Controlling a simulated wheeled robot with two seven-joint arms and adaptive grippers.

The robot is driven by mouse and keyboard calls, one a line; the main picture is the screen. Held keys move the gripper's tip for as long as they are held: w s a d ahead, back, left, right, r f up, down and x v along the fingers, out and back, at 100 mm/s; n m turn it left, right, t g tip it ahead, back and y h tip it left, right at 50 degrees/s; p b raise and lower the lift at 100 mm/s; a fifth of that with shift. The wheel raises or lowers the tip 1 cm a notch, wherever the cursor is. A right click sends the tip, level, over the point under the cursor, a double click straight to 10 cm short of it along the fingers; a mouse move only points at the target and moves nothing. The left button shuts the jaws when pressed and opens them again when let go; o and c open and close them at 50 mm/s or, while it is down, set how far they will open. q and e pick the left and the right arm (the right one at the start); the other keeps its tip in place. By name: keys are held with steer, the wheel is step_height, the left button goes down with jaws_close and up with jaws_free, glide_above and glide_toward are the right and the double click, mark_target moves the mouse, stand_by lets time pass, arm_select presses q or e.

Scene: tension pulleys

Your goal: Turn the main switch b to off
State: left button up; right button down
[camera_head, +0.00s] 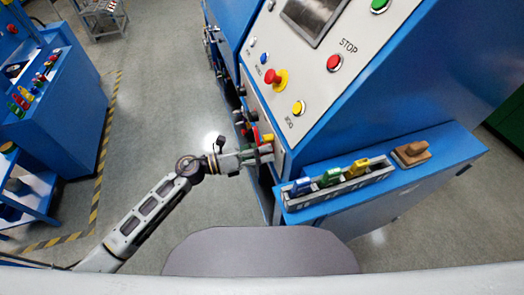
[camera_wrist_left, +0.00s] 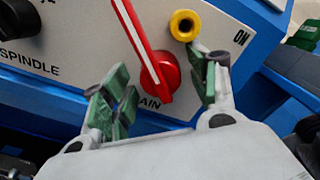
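The main switch (camera_wrist_left: 158,75) is a red rotary knob with a long red handle edged in white, on a pale panel of the blue machine. In the left wrist view its handle points up and to the left. Lettering ending in "AIN" is partly hidden beneath it, and "ON" is printed at the upper right. My left gripper (camera_wrist_left: 162,90) is open, with green-padded fingers on either side of the red knob. Contact with the knob cannot be told. In the head view my left gripper (camera_head: 262,155) is at the machine's lower panel. My right gripper is not in view.
A yellow ring-shaped part (camera_wrist_left: 185,25) sits close to the right finger. A black knob (camera_wrist_left: 18,18) marked "SPINDLE" is at the left. In the head view, a tray (camera_head: 335,189) with coloured items and a brown block (camera_head: 411,153) are on the blue ledge.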

arm_select(q)
steer(key=v, duration=1.2)
stand_by(0.5)
steer(key=shift+n, duration=0.3)
stand_by(0.3)
